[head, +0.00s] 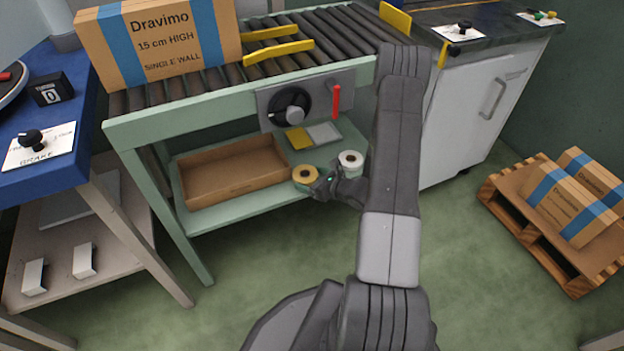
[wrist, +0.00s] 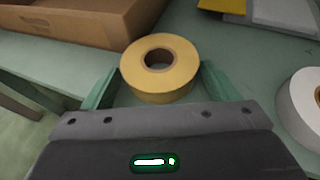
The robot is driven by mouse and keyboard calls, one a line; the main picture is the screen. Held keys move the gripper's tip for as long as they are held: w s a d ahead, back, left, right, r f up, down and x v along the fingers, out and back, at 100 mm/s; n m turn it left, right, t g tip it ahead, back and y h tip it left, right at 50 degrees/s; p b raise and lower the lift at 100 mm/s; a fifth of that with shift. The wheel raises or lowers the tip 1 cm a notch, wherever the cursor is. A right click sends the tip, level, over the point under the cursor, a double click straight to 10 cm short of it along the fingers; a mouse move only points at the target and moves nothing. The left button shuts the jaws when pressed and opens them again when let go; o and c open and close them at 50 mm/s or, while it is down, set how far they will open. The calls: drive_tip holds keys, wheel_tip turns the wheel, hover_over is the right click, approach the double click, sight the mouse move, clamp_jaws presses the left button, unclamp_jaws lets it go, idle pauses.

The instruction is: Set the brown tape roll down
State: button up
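The brown tape roll (wrist: 160,82), tan-yellow with a brown core, lies flat-side up between the two green fingers of my gripper (wrist: 160,68) in the wrist view. The fingertips come up to its left and right sides, as if closed on it. In the head view the roll (head: 305,180) is at the lower shelf (head: 235,213) of the conveyor stand, just left of my gripper (head: 322,184). Whether its underside touches the shelf cannot be told.
An open cardboard box (head: 232,188) stands left of the roll. A white roll (head: 350,163) stands to its right. Yellow and grey flat pieces (head: 311,136) lie behind. The conveyor (head: 290,52) with a Dravimo carton (head: 160,40) is above the shelf.

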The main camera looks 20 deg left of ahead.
drive_tip(key=shift+o, duration=0.6)
drive_tip(key=shift+r, duration=0.25)
drive_tip(key=p+v, duration=0.3)
drive_tip(key=v, duration=0.9)
